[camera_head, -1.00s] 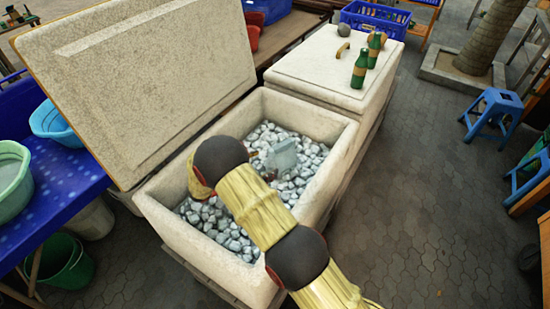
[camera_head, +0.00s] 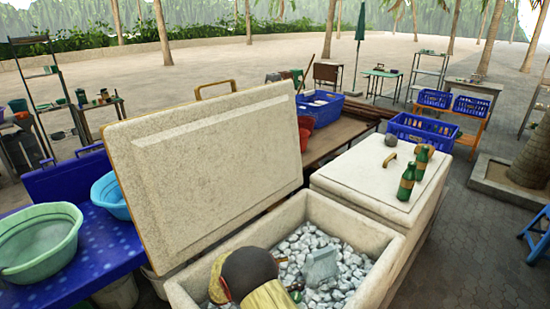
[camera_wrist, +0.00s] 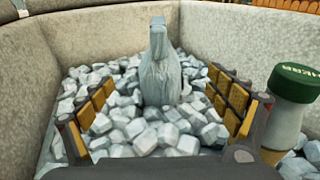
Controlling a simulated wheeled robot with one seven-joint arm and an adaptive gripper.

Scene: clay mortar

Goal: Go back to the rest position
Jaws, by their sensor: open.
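My gripper (camera_wrist: 160,95) is open in the wrist view, its padded yellow fingers spread wide over the ice, with nothing held between them. A grey scoop-like piece (camera_wrist: 158,70) stands in the ice beyond the fingers; it also shows in the head view (camera_head: 320,266). A bottle with a green cap (camera_wrist: 290,105) is close beside the right finger, partly cut off by the picture edge. In the head view my arm reaches into the open ice chest (camera_head: 332,212) at the bottom and mostly hides the gripper.
The chest's raised lid (camera_head: 210,160) stands behind my arm. A closed chest (camera_head: 350,182) on the right bears two green bottles (camera_head: 407,182) and a grey ball. A blue table (camera_head: 100,245) with basins (camera_head: 38,245) is at left.

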